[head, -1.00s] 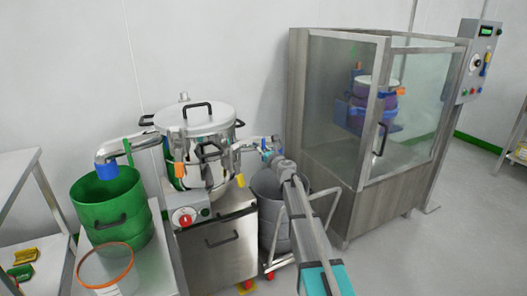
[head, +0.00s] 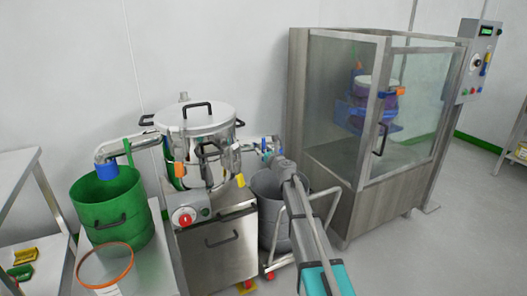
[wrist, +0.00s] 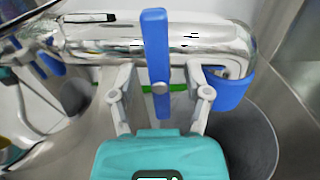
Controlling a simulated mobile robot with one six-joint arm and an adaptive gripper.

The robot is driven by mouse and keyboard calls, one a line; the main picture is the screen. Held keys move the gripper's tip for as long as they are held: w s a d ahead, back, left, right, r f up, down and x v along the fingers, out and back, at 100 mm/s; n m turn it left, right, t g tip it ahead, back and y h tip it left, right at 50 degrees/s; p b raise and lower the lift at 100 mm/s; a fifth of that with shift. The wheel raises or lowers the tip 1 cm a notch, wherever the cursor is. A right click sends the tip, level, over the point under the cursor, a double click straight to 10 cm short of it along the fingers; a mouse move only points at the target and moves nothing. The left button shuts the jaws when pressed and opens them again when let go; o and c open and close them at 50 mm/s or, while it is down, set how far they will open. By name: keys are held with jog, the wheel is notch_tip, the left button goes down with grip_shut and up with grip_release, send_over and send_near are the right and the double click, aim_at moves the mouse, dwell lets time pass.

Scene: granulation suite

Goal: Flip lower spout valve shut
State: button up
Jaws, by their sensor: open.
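A chrome spout (wrist: 100,42) runs across the wrist view, with a blue sleeve (wrist: 237,92) at its right end. A blue valve lever (wrist: 156,45) on a small round pivot stands crosswise to the pipe. My gripper (wrist: 160,92) is open. Its two grey fingers stand on either side of the lever's lower end, apart from it. In the head view my gripper (head: 272,158) is at the spout on the right of the steel sifter (head: 195,150); my arm partly hides that spout.
A grey wheeled bin (head: 268,190) stands below the right spout. A second spout with a blue end (head: 106,170) hangs over a green drum (head: 112,205) at left. A glass-fronted cabinet (head: 335,110) stands close on the right. Open floor lies at right front.

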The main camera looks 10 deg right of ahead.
jog(key=shift+s, duration=0.1)
jog(key=v, duration=1.1)
jog(key=shift+s, duration=0.35)
jog(key=shift+d, duration=0.1)
jog(key=s+a+f+n+g+y, duration=0.1)
jog(key=s+a+f+n+g, duration=0.45)
jog(key=s+n, duration=0.35)
jog(key=s+a+f+n+g+y, duration=0.1)
jog(key=s+a+f+n+g, duration=0.4)
jog(key=n, duration=0.6)
jog(key=s+d+f+n+g+h, duration=0.35)
jog(key=s+n, duration=0.25)
jog(key=s, duration=0.4)
jog(key=s+d+f+n+g+h, duration=0.3)
jog(key=s+d+f+n+h, duration=0.15)
jog(key=s+n, duration=0.4)
notch_tip(320, 180, up, 33)
jog(key=s+m+p, duration=0.1)
jog(key=m+p, duration=0.1)
jog(key=p, duration=3)
jog(key=shift+s+d+f+p, duration=0.15)
jog(key=shift+d+f+p, duration=0.05)
jog(key=shift+d+p, duration=0.2)
